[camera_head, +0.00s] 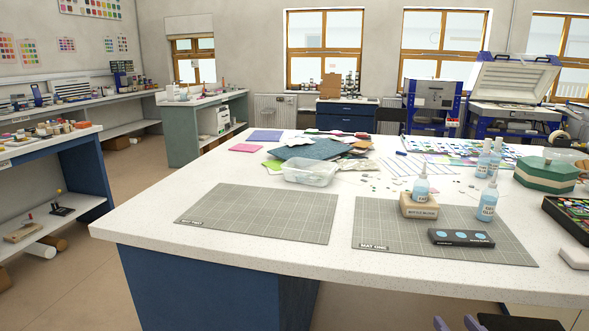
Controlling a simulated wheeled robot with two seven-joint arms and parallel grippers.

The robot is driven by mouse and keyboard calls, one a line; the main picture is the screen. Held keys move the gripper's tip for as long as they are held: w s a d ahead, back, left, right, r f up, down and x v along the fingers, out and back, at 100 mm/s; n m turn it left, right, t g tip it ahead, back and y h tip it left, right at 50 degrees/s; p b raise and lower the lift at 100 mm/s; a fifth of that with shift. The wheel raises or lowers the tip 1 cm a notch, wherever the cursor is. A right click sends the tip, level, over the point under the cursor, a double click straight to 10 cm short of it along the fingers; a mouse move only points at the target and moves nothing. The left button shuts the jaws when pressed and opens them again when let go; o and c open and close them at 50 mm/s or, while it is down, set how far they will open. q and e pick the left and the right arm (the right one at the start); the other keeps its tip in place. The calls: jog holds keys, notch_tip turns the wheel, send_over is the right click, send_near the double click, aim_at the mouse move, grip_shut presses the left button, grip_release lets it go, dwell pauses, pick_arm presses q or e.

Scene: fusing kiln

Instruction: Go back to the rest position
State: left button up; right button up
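My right gripper (457,323) shows only in part at the bottom edge, below the front edge of the white table (140,218). Its two purple fingertips stand apart with nothing seen between them, and it touches nothing on the table. My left gripper is out of view. On the table lie two grey gridded mats, a left one (258,212) that is bare and a right one (400,245). The right mat carries a wooden block (418,207) with a glue bottle (421,188) on top, and a black case with blue discs (461,238).
More glue bottles (487,202) stand at the table's right, near a green-lidded box (547,174) and a black tray of coloured pieces (570,217). A clear tub (309,173) and coloured sheets (310,149) lie farther back.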

jog(key=s+a+f+g+y, duration=0.1)
jog(key=s+a+f+g, duration=0.1)
jog(key=s+a+f, duration=0.3)
jog(key=s+a+f+n+g+y, duration=0.1)
jog(key=s+a+f, duration=0.4)
jog(key=s+f, duration=0.5)
jog(key=s+a+f+n+g+y, duration=0.1)
jog(key=s+a+f+g, duration=0.2)
jog(key=s+a+f, duration=0.2)
jog(key=s+f, duration=0.3)
jog(key=f, duration=0.2)
jog(key=shift+s+f+y, duration=0.15)
jog(key=shift+f+y, duration=0.15)
jog(key=shift+f, duration=0.1)
